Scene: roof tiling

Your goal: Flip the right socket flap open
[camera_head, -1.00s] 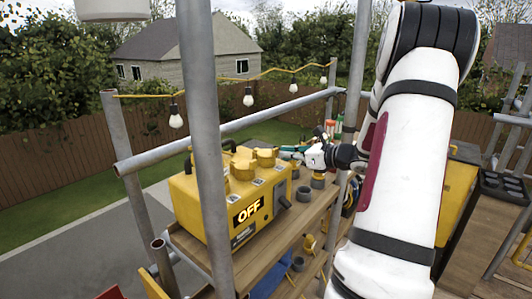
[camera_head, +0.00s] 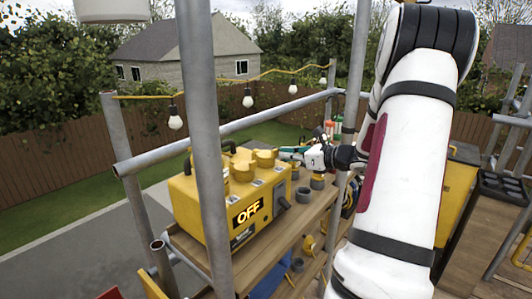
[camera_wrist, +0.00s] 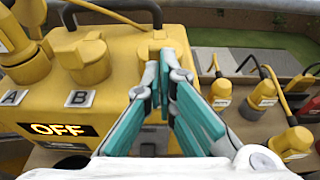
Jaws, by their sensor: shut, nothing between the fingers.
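The yellow power box (camera_head: 222,220) stands on the wooden shelf, with its display reading OFF (camera_head: 247,211); the display also shows in the wrist view (camera_wrist: 64,130). Yellow covers stand over sockets on its top, including the one behind label B (camera_wrist: 84,60). The right socket flap (camera_wrist: 158,40) is at the box's right end, partly hidden behind my fingertips; it appears down. My gripper (camera_wrist: 165,66) has teal fingers, shut and empty, with tips at or just in front of this flap. Contact cannot be told. My gripper also shows in the head view (camera_head: 284,152).
Yellow plugs with cables (camera_wrist: 263,95) stand right of the box. Grey round pieces (camera_head: 303,196) sit on the shelf.

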